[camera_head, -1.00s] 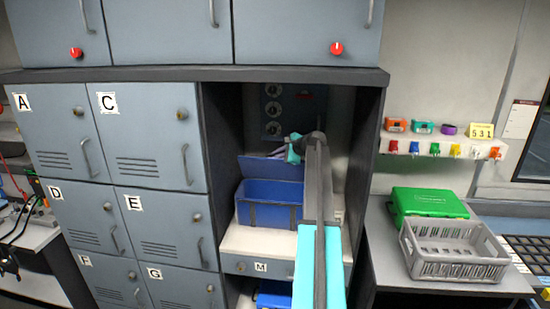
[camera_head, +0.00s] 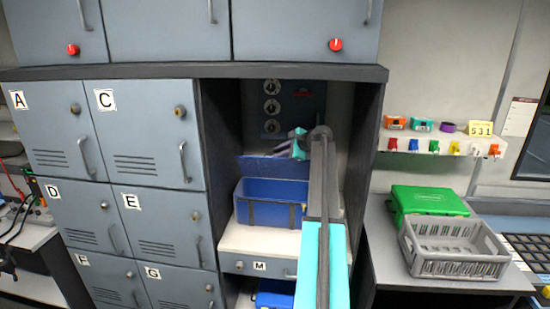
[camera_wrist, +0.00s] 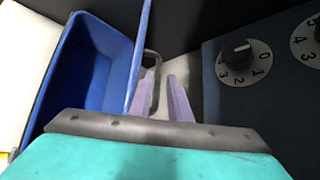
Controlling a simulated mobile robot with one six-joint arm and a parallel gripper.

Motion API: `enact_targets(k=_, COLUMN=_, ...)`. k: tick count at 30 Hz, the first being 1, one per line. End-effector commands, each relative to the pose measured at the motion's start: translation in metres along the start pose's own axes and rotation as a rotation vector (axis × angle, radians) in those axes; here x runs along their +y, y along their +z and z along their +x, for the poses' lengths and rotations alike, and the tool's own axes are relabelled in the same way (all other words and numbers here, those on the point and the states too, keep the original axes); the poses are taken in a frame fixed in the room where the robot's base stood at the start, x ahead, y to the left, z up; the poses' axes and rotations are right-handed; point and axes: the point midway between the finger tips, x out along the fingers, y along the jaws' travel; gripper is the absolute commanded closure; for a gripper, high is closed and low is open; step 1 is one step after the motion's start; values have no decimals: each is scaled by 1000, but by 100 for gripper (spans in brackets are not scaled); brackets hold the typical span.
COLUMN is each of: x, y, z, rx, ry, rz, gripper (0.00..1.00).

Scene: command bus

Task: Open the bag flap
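The blue bag (camera_head: 270,213) stands on the shelf above drawer M, its top open. Its blue flap (camera_head: 272,168) stands raised at the back. In the wrist view the bag's open inside (camera_wrist: 88,65) is at left, and the flap (camera_wrist: 139,60) shows nearly edge-on. My gripper (camera_head: 284,147) is at the flap's upper edge, fingers pointing left. In the wrist view my gripper's purple fingers (camera_wrist: 164,90) are apart with a gap between them, beside the flap on its far side from the bag's inside. A dark loop (camera_wrist: 153,65) shows by the left finger; whether they touch is unclear.
A dial panel (camera_head: 272,105) is on the niche's back wall, close to the fingers in the wrist view. Dark niche walls (camera_head: 220,150) stand at both sides. A green case (camera_head: 428,200) and grey crate (camera_head: 455,247) are on the right table.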

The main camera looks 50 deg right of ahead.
Motion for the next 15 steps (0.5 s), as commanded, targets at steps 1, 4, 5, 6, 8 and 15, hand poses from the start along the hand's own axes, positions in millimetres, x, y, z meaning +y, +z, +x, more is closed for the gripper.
enact_targets(k=1, x=3, y=-2, z=-8, rx=1, ry=-1, rz=0, gripper=83)
enact_targets(k=4, x=3, y=-2, z=-24, rx=1, ry=-2, rz=-2, gripper=83)
enact_targets(k=5, x=3, y=-2, z=-29, rx=1, ry=-1, rz=-1, gripper=83)
enact_targets(k=6, x=3, y=-2, z=-35, rx=1, ry=-1, rz=-1, gripper=83)
enact_targets(k=8, x=3, y=-1, z=-45, rx=1, ry=-2, rz=-2, gripper=83)
enact_targets(k=15, x=2, y=-1, z=-81, rx=1, ry=-1, rz=-1, gripper=83)
